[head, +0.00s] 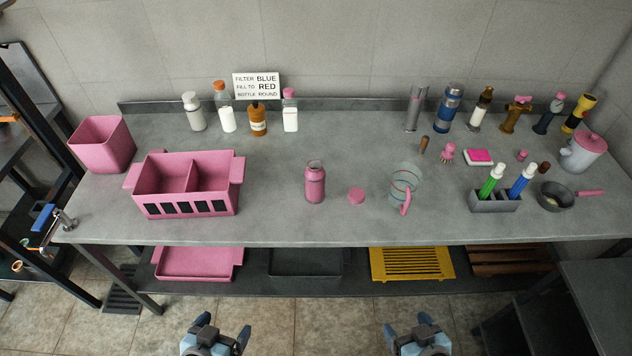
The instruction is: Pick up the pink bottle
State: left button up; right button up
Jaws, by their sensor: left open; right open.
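The pink bottle (315,185) stands upright near the middle of the grey table, with its top open and a wire-like loop or clear rim above its neck. A round pink cap (356,196) lies on the table just to its right. My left gripper (223,326) is open and empty, low in the view in front of the table, below and left of the bottle. My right gripper (413,324) is open and empty, also in front of the table, below and right of the bottle. Neither gripper touches anything.
A pink divided crate (187,207) stands left of the bottle. A clear jug (405,187) with a pink handle stands to the right, then a grey marker holder (495,204). The table's front edge (330,242) lies between my grippers and the bottle. The tabletop just around the bottle is mostly clear.

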aim_at(315, 174)
jog(key=j+z, duration=0.2)
jog(key=z, duration=1.4)
jog(key=k+j, duration=0.7)
jog(key=i+j, duration=0.2)
jog(key=i, duration=0.25)
jog(key=l+z, duration=0.05)
